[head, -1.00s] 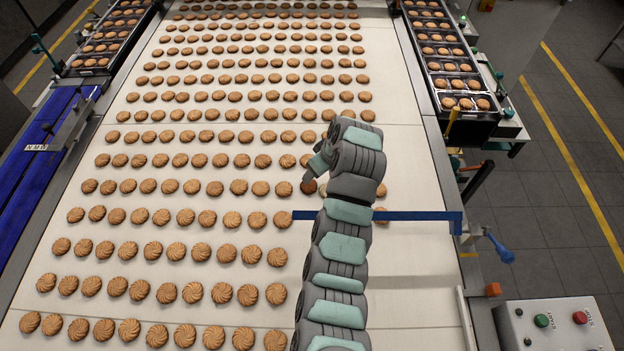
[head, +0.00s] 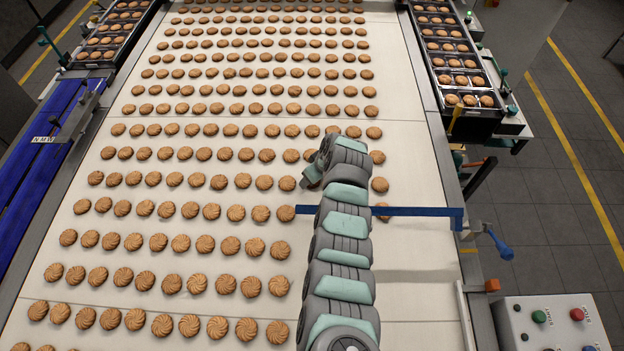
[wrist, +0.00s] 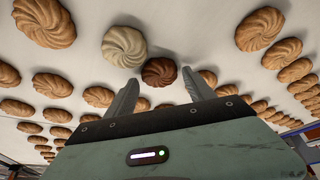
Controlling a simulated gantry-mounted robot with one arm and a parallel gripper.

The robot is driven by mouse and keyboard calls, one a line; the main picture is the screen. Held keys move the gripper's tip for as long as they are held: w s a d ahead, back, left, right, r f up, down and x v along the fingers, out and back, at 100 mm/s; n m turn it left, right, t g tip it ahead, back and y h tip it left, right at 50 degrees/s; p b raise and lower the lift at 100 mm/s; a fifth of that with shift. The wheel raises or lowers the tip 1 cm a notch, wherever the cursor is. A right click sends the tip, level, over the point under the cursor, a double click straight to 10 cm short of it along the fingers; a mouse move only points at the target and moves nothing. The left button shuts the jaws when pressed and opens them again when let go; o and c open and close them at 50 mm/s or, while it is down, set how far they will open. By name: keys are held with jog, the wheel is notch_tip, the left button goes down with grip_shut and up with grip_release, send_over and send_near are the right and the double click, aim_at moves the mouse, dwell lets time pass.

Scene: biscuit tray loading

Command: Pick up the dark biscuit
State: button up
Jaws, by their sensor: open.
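The dark biscuit (wrist: 159,71) is reddish brown with a swirled top. In the wrist view it lies on the pale belt, between the tips of my gripper's two fingers (wrist: 160,78). The fingers are apart, and I cannot tell whether they touch it. A cream-white biscuit (wrist: 124,46) lies close beside it, up and to the left. In the head view my gripper (head: 312,179) is low over the belt (head: 410,170), and my arm and gripper hide most of what is under them, including the dark biscuit.
Rows of golden biscuits (head: 264,182) cover the belt to the left. A blue bar (head: 420,211) crosses the belt's right side. Trays of biscuits (head: 470,98) stand at the far right, and a control box (head: 550,320) is at the lower right.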

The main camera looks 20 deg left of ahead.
jog(key=shift+f, duration=0.15)
jog(key=c, duration=0.6)
jog(key=shift+o, duration=0.2)
